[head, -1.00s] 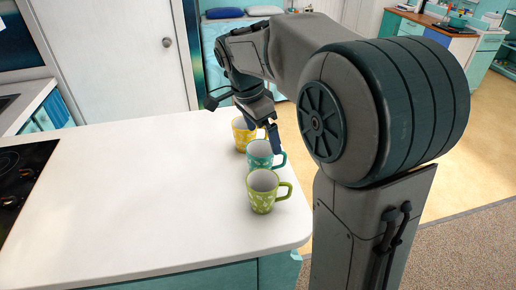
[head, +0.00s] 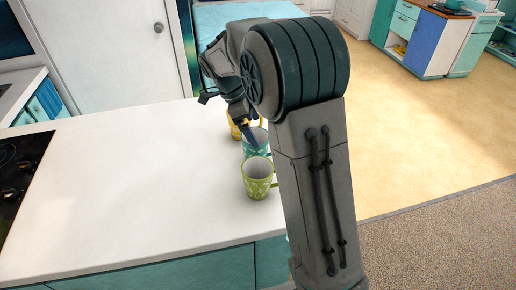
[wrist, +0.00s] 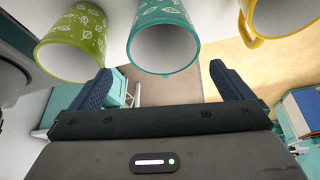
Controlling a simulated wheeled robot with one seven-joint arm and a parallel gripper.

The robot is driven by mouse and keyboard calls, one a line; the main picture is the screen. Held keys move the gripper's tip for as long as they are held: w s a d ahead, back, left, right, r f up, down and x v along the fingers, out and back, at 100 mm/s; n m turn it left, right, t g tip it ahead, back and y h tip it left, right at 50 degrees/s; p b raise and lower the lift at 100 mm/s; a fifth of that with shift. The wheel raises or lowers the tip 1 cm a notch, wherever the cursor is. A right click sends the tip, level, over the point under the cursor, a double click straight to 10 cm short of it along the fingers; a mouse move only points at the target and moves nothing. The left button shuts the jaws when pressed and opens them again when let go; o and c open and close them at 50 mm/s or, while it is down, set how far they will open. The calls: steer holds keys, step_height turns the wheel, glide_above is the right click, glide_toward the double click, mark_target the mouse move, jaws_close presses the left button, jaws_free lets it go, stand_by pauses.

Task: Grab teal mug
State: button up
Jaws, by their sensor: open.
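The teal mug (head: 252,153) stands in the middle of a row of three mugs on the white counter, with the yellow mug (head: 232,131) behind it and the green mug (head: 258,181) in front. In the wrist view the teal mug (wrist: 165,42) is at the top centre, its mouth facing the camera. My gripper (wrist: 162,72) is open and empty, one finger on each side of the teal mug's line, with the mug beyond the fingertips. In the head view my arm hides much of my gripper, and a blue finger overlaps the teal mug's mouth.
The green mug (wrist: 72,38) and yellow mug (wrist: 275,17) flank the teal one closely in the wrist view. A black cooktop (head: 20,180) is at the counter's left. The counter between cooktop and mugs is clear.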

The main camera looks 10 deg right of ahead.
mark_target(258, 137)
steer(key=x, duration=0.2)
steer(key=p+x, duration=0.1)
steer(key=x, duration=0.2)
steer(key=shift+w+a+f+p, duration=0.15)
steer(key=shift+w+f+p, duration=0.15)
steer(key=shift+f, duration=0.1)
steer(key=c, duration=1.6)
